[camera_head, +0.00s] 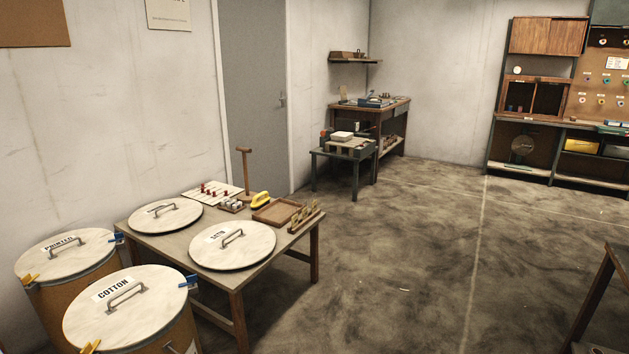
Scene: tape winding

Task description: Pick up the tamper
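A brown wooden T-handled tool (246,172), which looks like the tamper, stands upright at the back of the low table (180,246). Its crossbar is at the top, and its foot is hidden or too small to make out among the small items. Neither of my grippers shows in the head view.
Round lids (232,245) with metal handles lie on the table. A wooden tray (276,212), a yellow-handled item (261,200) and a small rack (303,218) are near the tool. Lidded drums (130,306) stand at the front left. The floor (400,270) to the right is clear.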

